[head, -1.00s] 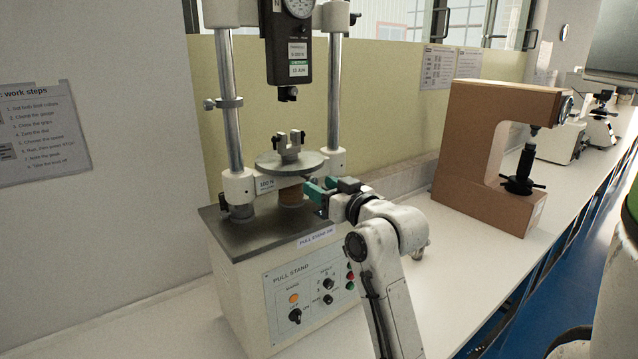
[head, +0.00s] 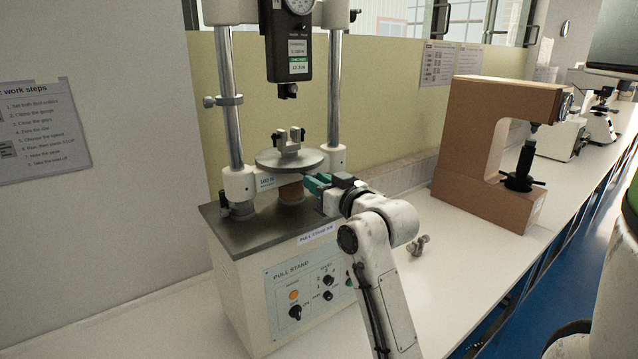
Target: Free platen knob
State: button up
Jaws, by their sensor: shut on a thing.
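The pull stand (head: 285,285) stands on the bench with two steel columns. Its round platen (head: 268,160) sits on a white crosshead between the columns and carries a small forked metal fixture (head: 289,143). A black knob (head: 222,199) shows at the left end of the crosshead. My gripper (head: 316,184), with teal fingers, is at the right end of the crosshead, just below the platen. It is shut on the platen knob there, which the fingers and wrist hide. I cannot see which way the knob is turned.
A force gauge (head: 289,45) hangs above the platen. A small metal clamp (head: 419,245) lies on the bench right of my arm. A brown C-shaped tester (head: 470,140) stands further right. Bench between them is clear. The stand's front panel (head: 310,283) is left of my forearm.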

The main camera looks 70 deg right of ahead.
jog(key=shift+f+n+b, duration=0.1)
jog(key=shift+n+b, duration=0.2)
jog(key=shift+b, duration=0.15)
grip_shut()
jog(key=shift+n, duration=0.4)
jog(key=o, duration=0.9)
grip_release()
jog(key=p+v, duration=0.4)
jog(key=v, duration=0.6)
jog(key=shift+s, duration=0.35)
